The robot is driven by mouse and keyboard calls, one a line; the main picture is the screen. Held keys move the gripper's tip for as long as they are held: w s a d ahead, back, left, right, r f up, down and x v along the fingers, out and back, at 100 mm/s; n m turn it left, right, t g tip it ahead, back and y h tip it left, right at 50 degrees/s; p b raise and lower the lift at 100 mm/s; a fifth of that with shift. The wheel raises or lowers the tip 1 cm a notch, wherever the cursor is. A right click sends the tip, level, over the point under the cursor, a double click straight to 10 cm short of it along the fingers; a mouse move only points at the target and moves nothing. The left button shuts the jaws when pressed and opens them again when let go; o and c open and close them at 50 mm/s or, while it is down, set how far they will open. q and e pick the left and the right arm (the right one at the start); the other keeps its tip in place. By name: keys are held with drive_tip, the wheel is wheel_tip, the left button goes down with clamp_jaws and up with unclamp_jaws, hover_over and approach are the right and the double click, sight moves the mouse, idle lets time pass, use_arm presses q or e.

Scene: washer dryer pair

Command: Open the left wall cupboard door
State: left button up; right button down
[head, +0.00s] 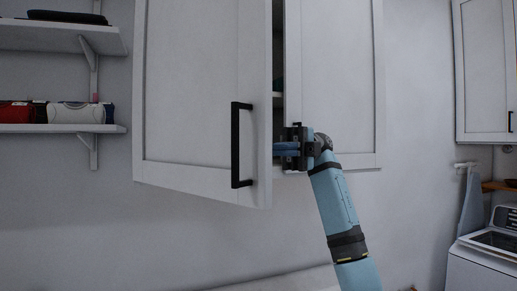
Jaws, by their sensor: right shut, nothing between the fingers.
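The left wall cupboard door (190,95) is white with a black bar handle (236,145). It stands ajar, its right edge swung out toward me, with a dark gap between it and the right cupboard door (335,80). The right door looks closed. My right gripper (285,149) comes from the lower right. Its fingers are shut with nothing in them and point left at the gap, behind the left door's free edge. The fingertips are partly hidden by that door, so I cannot tell whether they touch it. My left gripper is not in view.
Wall shelves (60,128) with boxes hang at the left. Another wall cupboard (487,70) is at the right, above a white washer or dryer (485,255). The wall below the left door is clear.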

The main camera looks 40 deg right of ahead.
sight(258, 151)
drive_tip(key=p+x, duration=0.1)
drive_tip(key=x, duration=0.6)
drive_tip(key=shift+s+a, duration=0.1)
drive_tip(key=shift+a, duration=0.25)
